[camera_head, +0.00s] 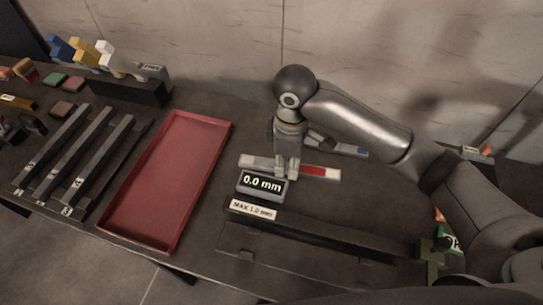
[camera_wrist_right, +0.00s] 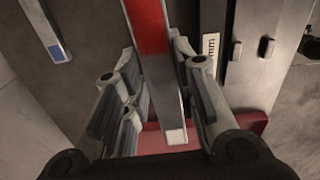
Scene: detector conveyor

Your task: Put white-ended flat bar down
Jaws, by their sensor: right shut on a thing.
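The white-ended flat bar (camera_head: 255,162) is grey with a red patch and lies across the picture behind the display. My right gripper (camera_head: 288,174) points down and is shut on its middle part. In the right wrist view the bar (camera_wrist_right: 158,70) runs between the two fingers of the right gripper (camera_wrist_right: 163,92), with its red patch at the top and a white end toward the camera. I cannot tell whether the bar touches the table. My left gripper is not in view.
A display (camera_head: 262,185) reads 0.0 mm, with a "MAX 1.0 mm" label (camera_head: 253,210) in front, beside a long dark rail (camera_head: 330,233). An empty red tray (camera_head: 125,215) lies to the left, then several dark labelled bars (camera_head: 75,150). A blue-ended bar (camera_head: 350,150) lies behind the gripper.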

